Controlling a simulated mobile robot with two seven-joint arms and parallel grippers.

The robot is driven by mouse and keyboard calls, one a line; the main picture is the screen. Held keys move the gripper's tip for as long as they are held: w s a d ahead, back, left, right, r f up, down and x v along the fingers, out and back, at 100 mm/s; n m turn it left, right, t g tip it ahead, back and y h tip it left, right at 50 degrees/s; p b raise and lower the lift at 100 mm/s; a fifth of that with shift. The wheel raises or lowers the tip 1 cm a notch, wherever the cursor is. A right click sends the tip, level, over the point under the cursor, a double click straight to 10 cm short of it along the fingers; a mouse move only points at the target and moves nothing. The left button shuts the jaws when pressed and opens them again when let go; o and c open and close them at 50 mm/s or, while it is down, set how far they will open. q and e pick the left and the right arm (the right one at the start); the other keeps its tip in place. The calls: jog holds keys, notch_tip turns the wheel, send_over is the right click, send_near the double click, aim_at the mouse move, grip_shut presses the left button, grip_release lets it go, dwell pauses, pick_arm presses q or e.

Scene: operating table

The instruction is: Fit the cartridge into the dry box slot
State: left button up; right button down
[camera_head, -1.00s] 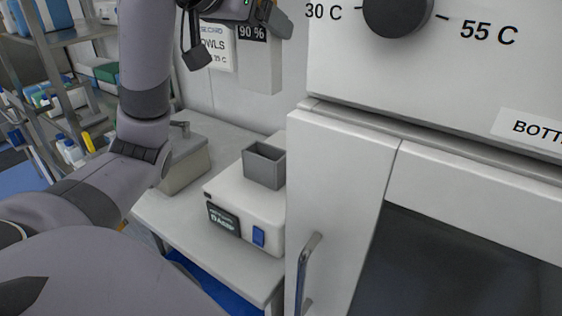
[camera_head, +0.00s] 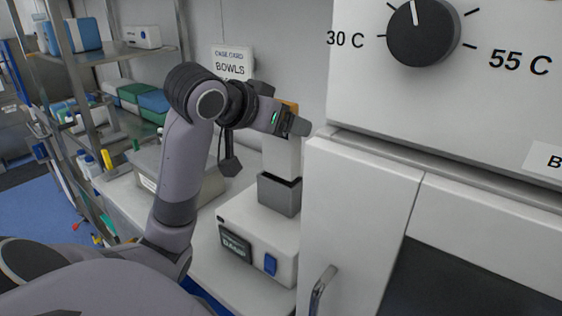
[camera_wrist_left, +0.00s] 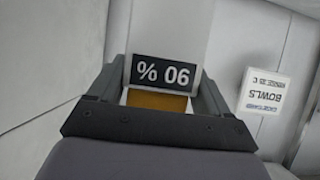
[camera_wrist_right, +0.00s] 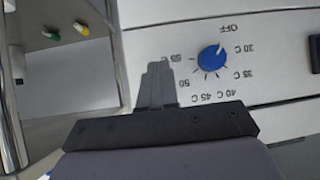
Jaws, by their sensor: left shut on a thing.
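The cartridge (camera_head: 281,156) is a white upright block. Its black "90 %" label (camera_wrist_left: 165,73) and an orange-brown band (camera_wrist_left: 157,100) show in the left wrist view. My left gripper (camera_head: 291,120) is shut on its upper part. The grey square slot (camera_head: 279,196) stands on top of the white dry box (camera_head: 257,245), which has a dark display and a blue switch. The cartridge's lower end is at the slot's mouth; I cannot tell how far inside it is. My right gripper (camera_wrist_right: 156,84) shows only in its wrist view, fingers together and empty.
A large white cabinet (camera_head: 362,200) with a black dial and a handle stands close on the right. A bowls sign (camera_head: 231,63) hangs on the back wall. Shelving (camera_head: 95,85) with boxes and bottles is on the left. A blue dial (camera_wrist_right: 212,57) faces my right gripper.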

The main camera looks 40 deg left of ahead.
aim_at(276, 158)
pick_arm(q)
jog(key=shift+f+b, duration=0.7)
jog(key=shift+f, duration=3.1)
jog(key=shift+f, duration=0.1)
jog(key=o, duration=1.1)
